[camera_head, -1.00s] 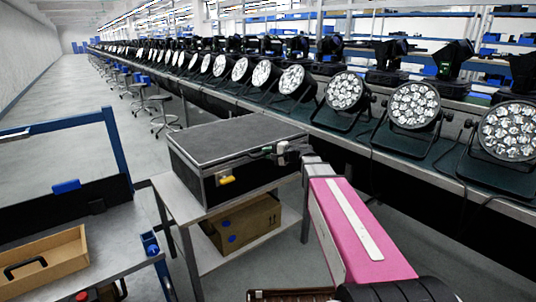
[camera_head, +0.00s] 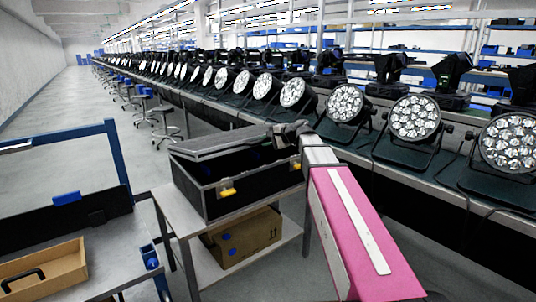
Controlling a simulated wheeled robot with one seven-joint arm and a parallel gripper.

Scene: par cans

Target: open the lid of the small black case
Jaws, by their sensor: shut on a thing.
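The small black case (camera_head: 250,192) stands on a grey table left of my pink arm. It has metal edges and yellow latches on its front. Its lid (camera_head: 225,140) is raised at the front and tilted up toward the back, so a dark gap shows the inside. Something blue shows faintly in there. My gripper (camera_head: 284,133) is at the right part of the lid's front edge, shut on the lid. The fingertips are small and partly hidden by the wrist.
The grey table (camera_head: 163,204) has a cardboard box (camera_head: 243,238) on its lower shelf. A blue-framed workbench with an open cardboard tray (camera_head: 45,272) is at the left. A long bench of par cans (camera_head: 414,117) runs behind on the right.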

